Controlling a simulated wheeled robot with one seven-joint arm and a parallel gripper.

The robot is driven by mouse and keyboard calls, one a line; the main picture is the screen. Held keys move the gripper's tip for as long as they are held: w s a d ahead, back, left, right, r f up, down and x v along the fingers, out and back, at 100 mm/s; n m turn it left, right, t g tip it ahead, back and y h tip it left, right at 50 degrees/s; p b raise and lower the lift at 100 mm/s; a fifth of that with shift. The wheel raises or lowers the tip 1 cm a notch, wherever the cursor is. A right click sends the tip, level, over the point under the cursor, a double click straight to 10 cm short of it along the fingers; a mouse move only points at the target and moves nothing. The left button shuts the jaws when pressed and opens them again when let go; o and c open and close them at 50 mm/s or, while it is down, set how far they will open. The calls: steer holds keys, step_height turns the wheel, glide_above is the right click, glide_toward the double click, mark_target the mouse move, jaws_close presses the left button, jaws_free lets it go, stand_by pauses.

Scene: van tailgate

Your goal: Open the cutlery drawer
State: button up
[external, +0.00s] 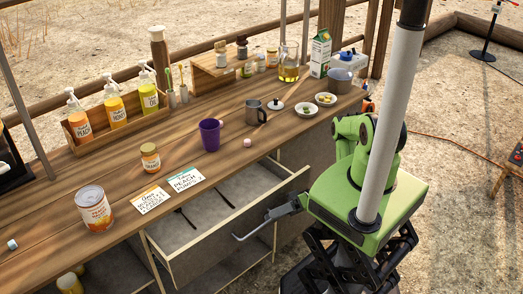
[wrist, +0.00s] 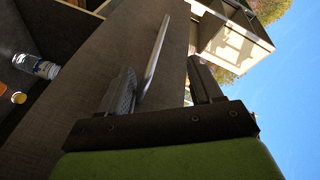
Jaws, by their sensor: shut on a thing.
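The drawer (external: 205,254) under the wooden counter is pulled well out in the external view. Its pale interior shows a few dark, thin items. A metal bar handle (external: 248,234) runs along its front. My gripper (external: 281,211) is at the right part of this handle and shut on it. In the wrist view the handle (wrist: 155,55) runs between the two fingers of my gripper (wrist: 166,85), in front of the dark drawer front (wrist: 95,80). The fingers hide part of the handle.
Two cards (external: 185,180), a can (external: 94,208), a jar (external: 150,157), a purple cup (external: 210,135) and a metal mug (external: 256,112) stand or lie on the counter (external: 120,165). Open shelf space lies below. Bare ground (external: 460,150) is right of my base.

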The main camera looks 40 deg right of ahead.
steer(key=o, duration=0.6)
steer(key=shift+m+t+h, duration=0.3)
steer(key=shift+m+t, duration=0.1)
steer(key=shift+m, duration=0.1)
steer(key=v, duration=0.2)
steer(key=f+v, duration=0.1)
steer(key=v, duration=0.2)
steer(key=shift+d+f, duration=0.2)
steer(key=shift+d, duration=0.2)
steer(key=c, duration=0.6)
steer(key=shift+v, duration=1.15)
steer(key=shift+c, duration=0.4)
steer(key=shift+s+d+f+b, duration=0.25)
steer(key=shift+s+d, duration=0.05)
steer(key=shift+d, duration=0.45)
steer(key=shift+s+d+f+b, duration=0.2)
steer(key=shift+s+d+f, duration=0.1)
steer(key=shift+d, duration=0.4)
steer(key=shift+s+d+f+b, duration=0.25)
steer(key=shift+d, duration=0.5)
